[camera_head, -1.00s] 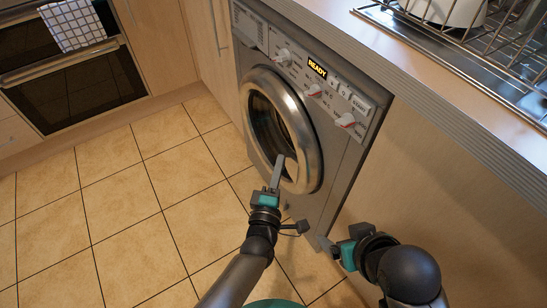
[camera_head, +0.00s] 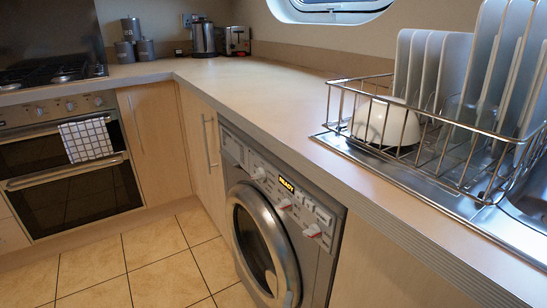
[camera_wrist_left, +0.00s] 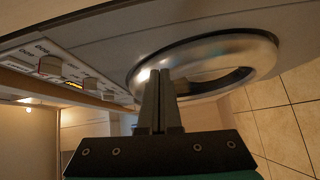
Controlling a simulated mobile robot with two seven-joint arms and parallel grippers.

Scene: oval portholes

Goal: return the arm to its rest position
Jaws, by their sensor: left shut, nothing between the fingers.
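My left gripper (camera_wrist_left: 160,76) shows in the left wrist view with its two fingers together and nothing between them. Its tips overlap the near rim of the washing machine's round door (camera_wrist_left: 255,52) in that view; I cannot tell whether they touch. In the head view the washing machine (camera_head: 280,215) stands under the counter, its round door (camera_head: 262,245) looks closed, and its display reads READY. At most a tiny grey tip of the left gripper shows at the bottom edge there. My right gripper is out of view.
The counter (camera_head: 262,105) runs above the washing machine. A wire dish rack (camera_head: 440,135) with plates and a white bowl (camera_head: 386,122) stands on it at right. An oven (camera_head: 70,165) with a checked towel is at left. The tiled floor (camera_head: 150,262) between is clear.

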